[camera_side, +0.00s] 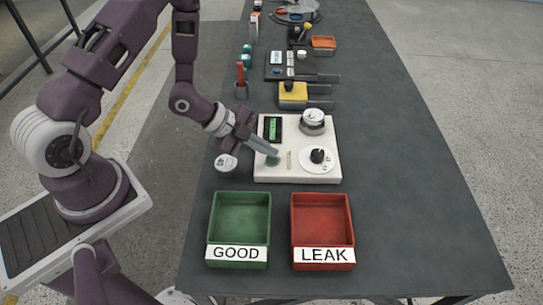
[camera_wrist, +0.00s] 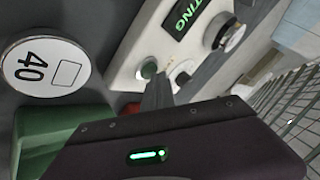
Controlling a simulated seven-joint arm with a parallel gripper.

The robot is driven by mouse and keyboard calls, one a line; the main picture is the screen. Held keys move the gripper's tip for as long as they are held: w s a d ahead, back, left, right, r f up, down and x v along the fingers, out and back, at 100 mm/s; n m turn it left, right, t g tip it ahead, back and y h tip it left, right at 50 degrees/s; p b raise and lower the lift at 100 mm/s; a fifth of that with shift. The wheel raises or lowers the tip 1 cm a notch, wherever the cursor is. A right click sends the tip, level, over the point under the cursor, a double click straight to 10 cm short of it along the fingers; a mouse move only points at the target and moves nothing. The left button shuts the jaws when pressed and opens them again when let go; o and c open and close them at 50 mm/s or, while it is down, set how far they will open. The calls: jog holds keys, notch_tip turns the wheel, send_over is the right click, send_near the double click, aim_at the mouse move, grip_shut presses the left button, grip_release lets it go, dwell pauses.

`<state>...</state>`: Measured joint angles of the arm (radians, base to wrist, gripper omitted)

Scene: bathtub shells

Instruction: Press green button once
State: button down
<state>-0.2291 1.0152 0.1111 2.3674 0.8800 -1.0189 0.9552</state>
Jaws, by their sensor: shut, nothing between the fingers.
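The green button (camera_side: 272,161) sits at the left front of a white test box (camera_side: 295,173). In the wrist view the green button (camera_wrist: 148,69) shows as a round cap just beyond and left of my fingertips. My gripper (camera_side: 274,153) is shut and empty, its fingers slanting down over the box beside the button. In the wrist view my gripper (camera_wrist: 158,88) points toward the box; I cannot tell if it touches the button. The box's display (camera_side: 272,128) is lit green, and its visible letters in the wrist view (camera_wrist: 186,16) end in "TING".
A round "40" disc (camera_wrist: 45,62) lies left of the box. Green GOOD (camera_side: 239,220) and red LEAK (camera_side: 322,220) trays are in front.

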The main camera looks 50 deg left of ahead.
jog(key=shift+r, duration=0.75)
jog(key=shift+r, duration=2.5)
jog(key=shift+w+a+r, duration=0.1)
jog(key=shift+r, duration=0.1)
jog(key=w+a+r+n+y, duration=0.1)
jog(key=a+r+n+y, duration=0.15)
jog(key=a+r, duration=0.2)
notch_tip(320, 180, up, 13)
jog(key=n+y, duration=0.5)
jog(key=n, duration=0.3)
send_over(267, 157)
jog(key=s+a, duration=0.7)
jog(key=s+d+r+n+h, duration=0.1)
jog(key=s+d+r+n, duration=0.1)
jog(key=s, duration=0.5)
jog(key=s+d+r+n+g, duration=0.1)
jog(key=s+d+r+n, duration=0.1)
jog(key=s, duration=0.5)
jog(key=shift+s+d+n+g+h, duration=0.35)
jog(key=shift+d+n, duration=0.55)
jog(key=shift+n, duration=0.25)
